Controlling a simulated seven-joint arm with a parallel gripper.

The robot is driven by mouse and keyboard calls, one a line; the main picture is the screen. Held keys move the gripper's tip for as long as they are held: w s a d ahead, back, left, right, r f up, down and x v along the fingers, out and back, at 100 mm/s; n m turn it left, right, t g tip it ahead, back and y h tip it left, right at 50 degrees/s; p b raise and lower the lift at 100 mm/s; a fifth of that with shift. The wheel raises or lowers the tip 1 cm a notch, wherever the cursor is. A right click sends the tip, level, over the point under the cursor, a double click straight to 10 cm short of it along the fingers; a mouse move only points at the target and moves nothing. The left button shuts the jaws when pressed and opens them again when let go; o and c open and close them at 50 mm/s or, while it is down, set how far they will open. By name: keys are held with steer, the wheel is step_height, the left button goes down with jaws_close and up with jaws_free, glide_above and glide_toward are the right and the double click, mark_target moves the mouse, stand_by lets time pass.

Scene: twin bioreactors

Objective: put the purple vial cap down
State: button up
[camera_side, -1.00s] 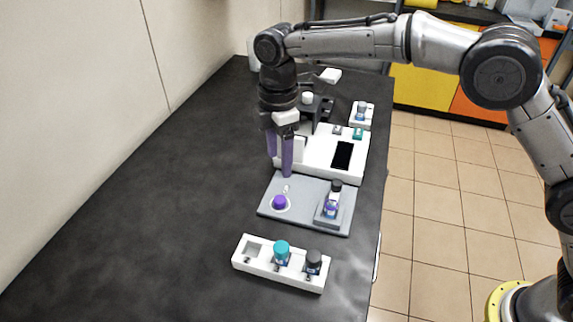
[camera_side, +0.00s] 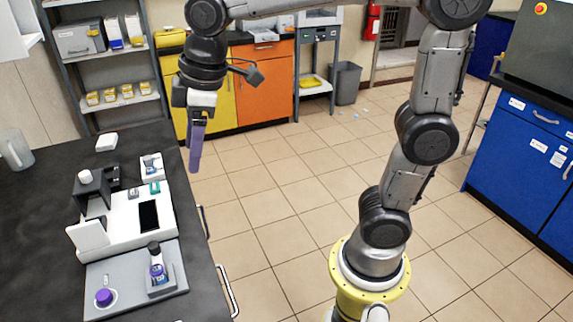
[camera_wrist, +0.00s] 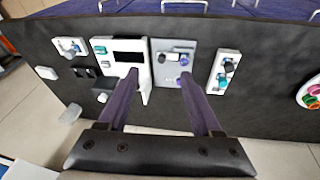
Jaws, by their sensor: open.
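The purple vial cap (camera_side: 104,297) sits on a round white spot at the left of the grey plate (camera_side: 128,269). It also shows small in the wrist view (camera_wrist: 184,61). My gripper (camera_side: 196,150) is open and empty, with purple fingers pointing down. It is raised well away from the cap, and in the side view it shows past the right of the devices. In the wrist view, nothing is between its fingers (camera_wrist: 159,78).
A white device with a dark screen (camera_side: 148,214) stands behind the plate. A small white block with a vial (camera_side: 152,167) is farther back. In the wrist view, a white rack (camera_wrist: 224,72) with teal and dark caps lies right of the plate.

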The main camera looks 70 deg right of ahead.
steer(key=s+d+f+m+t, duration=0.1)
steer(key=s+d+f+m, duration=0.1)
steer(key=s, duration=0.6)
steer(key=s+d+f+m+t, duration=0.1)
steer(key=s+d+f+m, duration=0.2)
steer(key=s+d+m, duration=0.2)
steer(key=s, duration=0.3)
steer(key=shift+s+d+f+m+h, duration=0.2)
steer(key=shift+d+m+h, duration=0.05)
steer(key=shift+m+h, duration=0.15)
steer(key=shift+c, duration=0.2)
